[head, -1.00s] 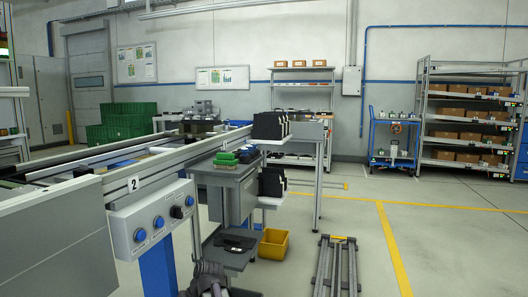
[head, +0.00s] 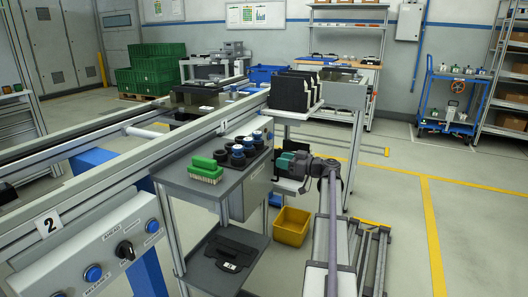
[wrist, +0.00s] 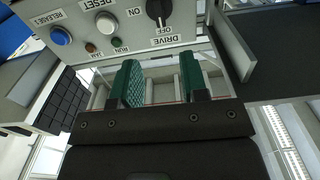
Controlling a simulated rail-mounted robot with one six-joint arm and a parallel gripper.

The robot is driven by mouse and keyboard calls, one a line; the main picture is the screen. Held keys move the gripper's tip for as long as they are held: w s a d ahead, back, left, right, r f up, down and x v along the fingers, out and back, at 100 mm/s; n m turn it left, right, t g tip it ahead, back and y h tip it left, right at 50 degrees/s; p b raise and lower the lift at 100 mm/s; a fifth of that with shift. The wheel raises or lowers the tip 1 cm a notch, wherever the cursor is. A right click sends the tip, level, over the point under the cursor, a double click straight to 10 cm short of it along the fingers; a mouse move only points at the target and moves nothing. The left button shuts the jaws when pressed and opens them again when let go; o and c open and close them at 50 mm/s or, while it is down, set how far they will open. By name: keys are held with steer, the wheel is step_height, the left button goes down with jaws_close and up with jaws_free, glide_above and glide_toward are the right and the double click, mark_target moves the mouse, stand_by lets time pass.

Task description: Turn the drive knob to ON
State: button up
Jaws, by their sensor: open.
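The drive knob (wrist: 160,10) is a black rotary knob at the top of the wrist view, on a light grey panel (wrist: 205,22). Its white mark appears to point at the OFF label; ON is printed to its left in the picture. My gripper (wrist: 160,80) is open and empty, its two green-padded fingers apart and the knob beyond their tips, not between them. In the head view my gripper (head: 289,160) is beside the grey bench (head: 200,187). That view does not clearly show the drive knob.
The panel also carries a blue button (wrist: 106,24) and small JAM and RUN lamps. Black upright parts (head: 292,90) are behind my gripper. A yellow bin (head: 291,226) sits below.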

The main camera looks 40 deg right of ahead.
steer(key=shift+w+a+f, duration=0.1)
steer(key=x, duration=1)
steer(key=shift+w, duration=0.3)
steer(key=shift+a, duration=0.1)
jaws_close()
